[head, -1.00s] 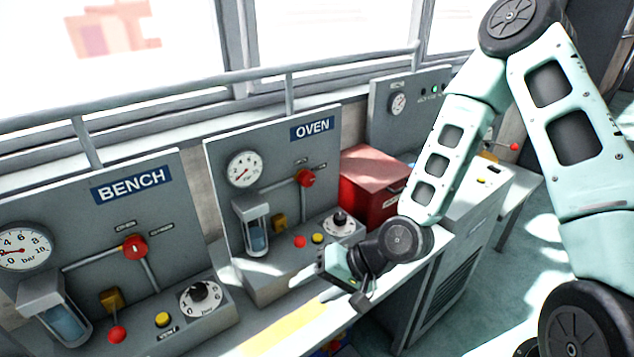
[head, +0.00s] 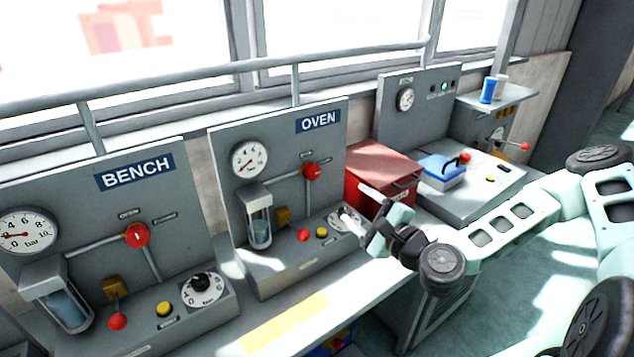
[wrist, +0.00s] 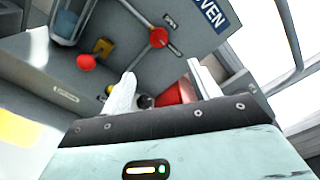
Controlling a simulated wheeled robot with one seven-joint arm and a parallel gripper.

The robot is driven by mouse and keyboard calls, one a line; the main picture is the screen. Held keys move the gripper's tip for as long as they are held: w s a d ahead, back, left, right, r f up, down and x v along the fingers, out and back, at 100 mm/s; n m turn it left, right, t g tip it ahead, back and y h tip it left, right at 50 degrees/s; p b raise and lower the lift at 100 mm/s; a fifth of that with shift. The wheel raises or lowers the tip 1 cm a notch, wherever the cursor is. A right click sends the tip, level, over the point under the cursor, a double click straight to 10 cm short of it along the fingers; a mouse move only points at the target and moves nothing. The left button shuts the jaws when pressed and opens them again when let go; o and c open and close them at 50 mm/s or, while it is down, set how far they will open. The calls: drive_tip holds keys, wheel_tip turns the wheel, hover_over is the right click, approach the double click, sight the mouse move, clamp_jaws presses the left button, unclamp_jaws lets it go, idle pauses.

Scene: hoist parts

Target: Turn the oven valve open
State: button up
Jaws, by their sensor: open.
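The OVEN panel (head: 290,150) carries a red round valve knob (head: 312,171) on pipework below the OVEN label. The knob also shows in the wrist view (wrist: 159,37), beyond the fingers. My gripper (head: 358,205) is open and empty, in front of and lower right of the knob, apart from it. In the wrist view its two pale fingers (wrist: 164,82) are spread apart. In the head view one finger partly covers the oven dial (head: 339,226).
A red ball lever (head: 304,235) and yellow button (head: 322,232) sit on the oven ledge. A red box (head: 380,170) stands close right of the panel. The BENCH panel (head: 110,215) is at left, with its own red knob (head: 136,235). A rail (head: 200,77) runs behind.

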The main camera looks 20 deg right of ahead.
sight(314, 174)
drive_tip(key=p+x, duration=0.3)
drive_tip(key=x, duration=1.1)
drive_tip(key=shift+w+a, duration=0.1)
drive_tip(key=shift+a, duration=0.05)
drive_tip(key=shift+x, duration=0.8)
drive_tip(key=shift+f, duration=0.1)
drive_tip(key=c, duration=1)
